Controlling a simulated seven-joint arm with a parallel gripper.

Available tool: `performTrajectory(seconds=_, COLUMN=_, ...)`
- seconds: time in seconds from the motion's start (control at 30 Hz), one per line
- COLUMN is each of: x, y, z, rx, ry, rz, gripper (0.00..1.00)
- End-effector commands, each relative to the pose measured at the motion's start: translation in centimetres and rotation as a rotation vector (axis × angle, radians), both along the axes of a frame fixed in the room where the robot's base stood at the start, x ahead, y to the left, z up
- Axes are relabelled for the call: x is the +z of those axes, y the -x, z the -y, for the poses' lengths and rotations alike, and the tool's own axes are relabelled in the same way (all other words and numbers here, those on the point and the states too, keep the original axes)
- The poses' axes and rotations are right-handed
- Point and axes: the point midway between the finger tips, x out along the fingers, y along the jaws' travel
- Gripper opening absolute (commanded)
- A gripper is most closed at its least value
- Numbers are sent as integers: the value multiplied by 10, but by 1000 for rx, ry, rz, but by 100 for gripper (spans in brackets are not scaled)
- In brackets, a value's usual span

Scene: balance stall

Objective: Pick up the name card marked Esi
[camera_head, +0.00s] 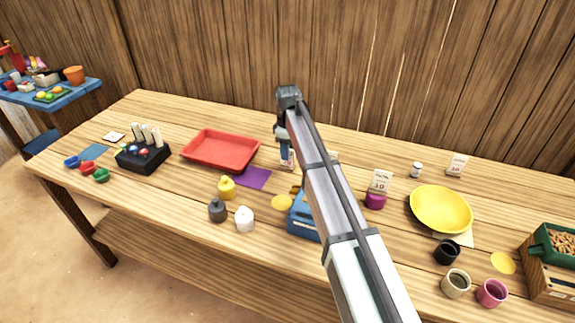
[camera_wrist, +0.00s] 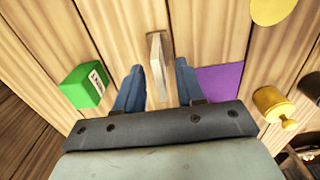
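My gripper (camera_wrist: 158,67) points down at the table, with its two blue fingers apart. A thin upright card (camera_wrist: 157,50) stands between the fingers, seen nearly edge-on from above, with a gap on each side. In the head view my gripper (camera_head: 283,138) is just above this white card (camera_head: 289,160), which is partly hidden. More small white cards stand to the right: one by the purple pot (camera_head: 381,180) and one at the back right (camera_head: 457,165). Another is mostly behind my arm. I cannot read the name Esi on any of them.
A green box (camera_wrist: 84,86) with a label stands left of the fingers in the wrist view. A purple cloth (camera_head: 252,178) and a red tray (camera_head: 221,150) lie left of my gripper. A yellow bowl (camera_head: 441,209) is at the right. My arm hides part of the table's middle.

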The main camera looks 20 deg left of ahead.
Motion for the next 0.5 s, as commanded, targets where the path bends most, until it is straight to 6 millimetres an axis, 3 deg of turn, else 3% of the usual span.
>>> performTrajectory(seconds=0.13, x=-18, y=0, z=0, rx=0, ry=0, rz=0, gripper=38)
performTrajectory(seconds=0.37, x=-21, y=0, z=0, rx=0, ry=0, rz=1, gripper=38)
performTrajectory(seconds=0.5, x=-20, y=0, z=0, rx=0, ry=0, rz=0, gripper=28)
